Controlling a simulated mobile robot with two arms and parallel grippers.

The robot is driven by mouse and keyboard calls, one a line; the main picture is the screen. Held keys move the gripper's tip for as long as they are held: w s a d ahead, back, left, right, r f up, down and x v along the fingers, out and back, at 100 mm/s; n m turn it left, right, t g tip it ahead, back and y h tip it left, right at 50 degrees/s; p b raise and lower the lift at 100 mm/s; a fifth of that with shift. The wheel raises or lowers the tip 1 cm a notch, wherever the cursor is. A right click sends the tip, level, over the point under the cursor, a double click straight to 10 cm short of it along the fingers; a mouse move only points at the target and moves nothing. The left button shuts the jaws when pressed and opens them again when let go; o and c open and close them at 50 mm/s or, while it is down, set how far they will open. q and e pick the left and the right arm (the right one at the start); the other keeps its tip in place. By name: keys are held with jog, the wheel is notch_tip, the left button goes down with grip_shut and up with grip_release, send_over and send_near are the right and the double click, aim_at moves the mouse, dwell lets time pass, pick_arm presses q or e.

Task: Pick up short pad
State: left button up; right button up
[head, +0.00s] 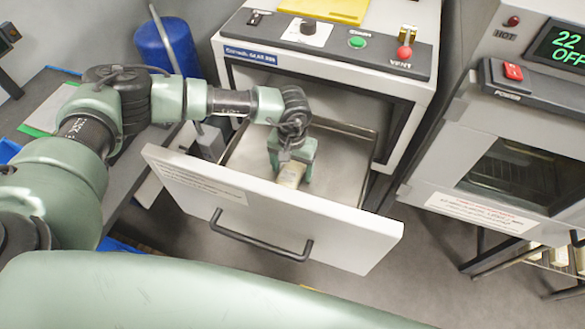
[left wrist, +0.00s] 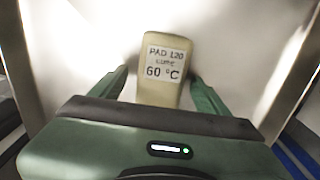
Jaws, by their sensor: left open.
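A beige pad (head: 290,175) lies in the open drawer (head: 345,165), just behind the drawer's front panel. In the left wrist view the pad (left wrist: 160,94) carries a white label that seems to read "PAD L20", "CURE" and "60 °C". My left gripper (head: 292,164) reaches down into the drawer at the pad. It is open, with one green finger on each side of the pad; in the left wrist view I cannot tell whether the fingers (left wrist: 160,85) touch it. My right gripper is not in view.
The drawer's white front (head: 270,210) with its black handle (head: 260,240) stands close in front of the gripper. A control panel (head: 330,42) is above the drawer. An oven (head: 510,160) stands at right, a blue drum (head: 165,47) at the back left.

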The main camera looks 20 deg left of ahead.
pick_arm(q)
jog(key=c, duration=1.4)
jog(key=shift+c, duration=0.2)
